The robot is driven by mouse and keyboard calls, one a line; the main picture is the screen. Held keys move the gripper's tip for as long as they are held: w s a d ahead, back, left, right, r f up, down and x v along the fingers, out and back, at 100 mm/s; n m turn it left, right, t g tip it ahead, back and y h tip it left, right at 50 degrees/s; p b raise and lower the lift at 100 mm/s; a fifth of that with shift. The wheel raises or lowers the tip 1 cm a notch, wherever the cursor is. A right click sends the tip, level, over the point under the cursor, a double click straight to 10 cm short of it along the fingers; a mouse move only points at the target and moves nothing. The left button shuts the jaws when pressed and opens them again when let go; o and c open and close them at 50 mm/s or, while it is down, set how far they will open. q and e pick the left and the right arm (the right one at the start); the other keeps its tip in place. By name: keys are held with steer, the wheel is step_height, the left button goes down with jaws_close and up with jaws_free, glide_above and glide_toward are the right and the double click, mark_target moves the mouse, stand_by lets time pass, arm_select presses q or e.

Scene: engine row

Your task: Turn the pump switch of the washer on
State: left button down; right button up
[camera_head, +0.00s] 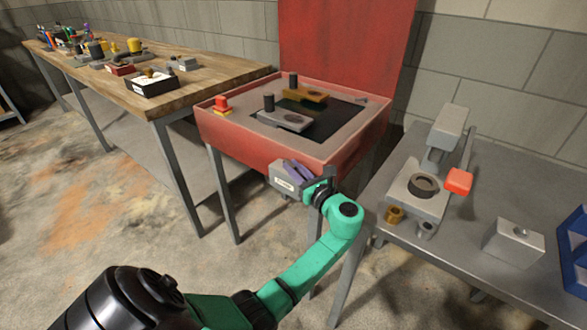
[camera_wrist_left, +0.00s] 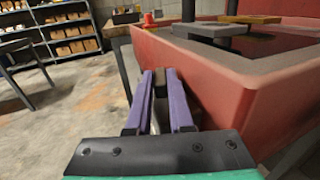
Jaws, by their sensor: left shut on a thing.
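The washer (camera_head: 245,143) is a red tub on legs with its red lid (camera_head: 345,40) standing open. A small pale grey box with a label, which looks like the pump switch (camera_head: 284,186), sits at the tub's front wall. My left gripper (camera_head: 296,170) is at this box, its purple fingers over it and partly hiding it. In the left wrist view the fingers (camera_wrist_left: 160,78) are close together on a narrow grey part beside the red tub wall (camera_wrist_left: 220,85). Whether the switch is on or off cannot be told. My right gripper is not in view.
A red button (camera_head: 221,104) sits on the washer's left corner. Grey and brown parts stand in the tub. A wooden bench (camera_head: 215,80) is at the left. A grey table (camera_head: 455,245) with a press and a metal block (camera_head: 513,243) is at the right.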

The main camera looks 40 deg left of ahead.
arm_select(q)
steer(key=c, duration=0.8)
jaws_free()
steer(key=shift+r, duration=0.1)
